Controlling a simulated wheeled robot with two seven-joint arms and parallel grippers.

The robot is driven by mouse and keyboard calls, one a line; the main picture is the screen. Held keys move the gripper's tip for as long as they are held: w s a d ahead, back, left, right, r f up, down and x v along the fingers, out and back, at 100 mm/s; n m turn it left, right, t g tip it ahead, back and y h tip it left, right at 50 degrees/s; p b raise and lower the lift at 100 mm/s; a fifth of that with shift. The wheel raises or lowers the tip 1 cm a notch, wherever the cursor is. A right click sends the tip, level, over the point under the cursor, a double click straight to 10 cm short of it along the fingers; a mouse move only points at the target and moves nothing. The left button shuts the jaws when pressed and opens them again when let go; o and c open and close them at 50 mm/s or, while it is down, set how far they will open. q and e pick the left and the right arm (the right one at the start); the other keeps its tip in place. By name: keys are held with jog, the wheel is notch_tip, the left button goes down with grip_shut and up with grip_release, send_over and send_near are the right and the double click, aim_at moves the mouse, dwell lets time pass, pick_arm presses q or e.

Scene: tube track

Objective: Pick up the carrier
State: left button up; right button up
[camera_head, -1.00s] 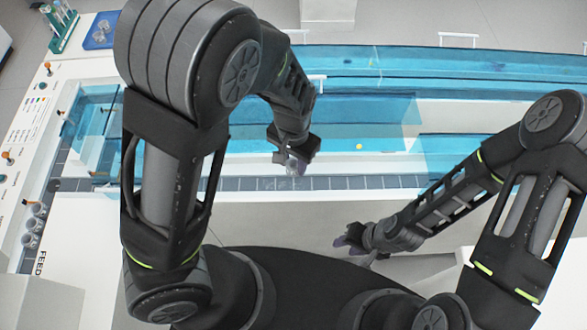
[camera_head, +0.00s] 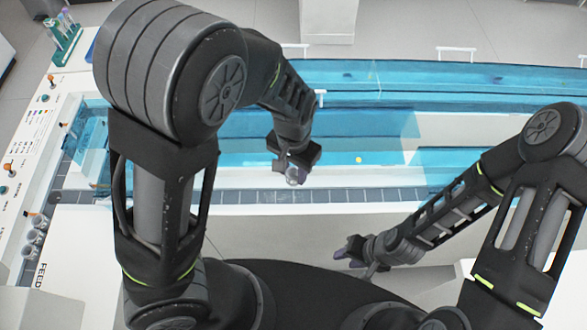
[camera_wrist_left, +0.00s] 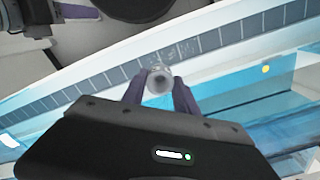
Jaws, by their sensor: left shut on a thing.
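The carrier (camera_wrist_left: 160,78) is a small, clear grey, round piece seen end-on between the purple fingers in the left wrist view. My left gripper (camera_wrist_left: 160,88) is shut on it. In the head view the carrier (camera_head: 292,178) shows under my left gripper (camera_head: 291,172), over or just beyond the dark segmented track. I cannot tell whether it still touches anything below. My right gripper (camera_head: 349,254) hangs over the near side, apart from the carrier. Its fingers are small and partly hidden, so its opening is unclear.
The segmented track (camera_head: 350,195) runs along the near edge of the machine. Blue transparent covers (camera_head: 390,75) lie behind it. Clear cups (camera_head: 33,240) stand at the left by the FEED label. A tube rack (camera_head: 64,44) stands at the far left.

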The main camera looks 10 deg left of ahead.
pick_arm(q)
jog(key=shift+r+p, duration=1.95)
jog(key=shift+r, duration=0.35)
